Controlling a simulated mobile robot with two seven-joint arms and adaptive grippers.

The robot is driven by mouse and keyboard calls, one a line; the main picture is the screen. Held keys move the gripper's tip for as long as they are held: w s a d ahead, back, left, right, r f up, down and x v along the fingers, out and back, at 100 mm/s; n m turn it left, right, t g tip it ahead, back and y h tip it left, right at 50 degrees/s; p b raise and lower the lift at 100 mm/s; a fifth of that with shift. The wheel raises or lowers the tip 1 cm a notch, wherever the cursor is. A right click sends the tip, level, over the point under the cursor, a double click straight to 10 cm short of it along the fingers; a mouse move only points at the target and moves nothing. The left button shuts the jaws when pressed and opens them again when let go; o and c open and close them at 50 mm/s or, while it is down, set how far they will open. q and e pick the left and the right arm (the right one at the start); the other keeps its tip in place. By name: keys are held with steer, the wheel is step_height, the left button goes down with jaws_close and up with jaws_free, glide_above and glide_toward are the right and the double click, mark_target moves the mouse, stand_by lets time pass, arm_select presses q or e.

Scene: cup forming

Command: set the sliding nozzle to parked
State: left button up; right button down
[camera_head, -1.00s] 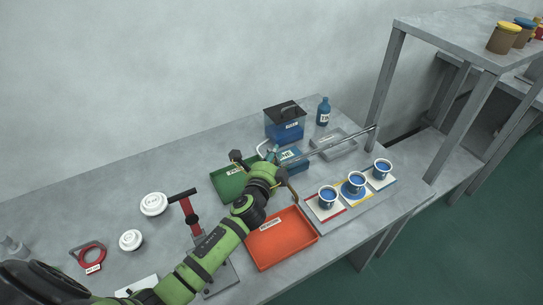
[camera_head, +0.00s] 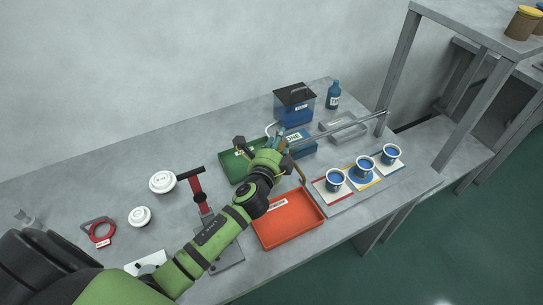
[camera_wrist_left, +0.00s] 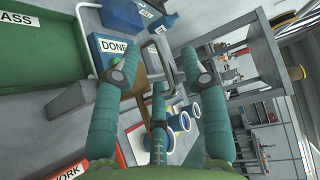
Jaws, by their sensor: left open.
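A thin metal rail (camera_head: 345,127) runs above the bench, from behind my left gripper to a far end at the right. My left gripper (camera_head: 272,148) is at the rail's near end, with its fingers spread. In the left wrist view the gripper (camera_wrist_left: 155,85) shows teal fingers standing apart, with nothing clearly held between them. A brownish, bent part (camera_head: 301,174) hangs just right of the gripper; it may be the sliding nozzle, but I cannot be sure. The gripper covers much of this area, so the nozzle's position on the rail is unclear.
Three blue-filled cups (camera_head: 335,179) stand on coloured mats at the right. An orange tray (camera_head: 290,225), a green tray (camera_head: 232,165) and a blue "DONE" box (camera_head: 302,143) lie around the gripper. A dark-lidded blue tank (camera_head: 294,104) and blue bottle (camera_head: 333,95) stand behind.

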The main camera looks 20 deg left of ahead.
arm_select(q)
steer(key=s+d+r, duration=0.1)
steer(key=s, duration=0.8)
steer(key=shift+s+r, duration=0.2)
steer(key=shift+s, duration=0.15)
steer(key=shift+d, duration=0.1)
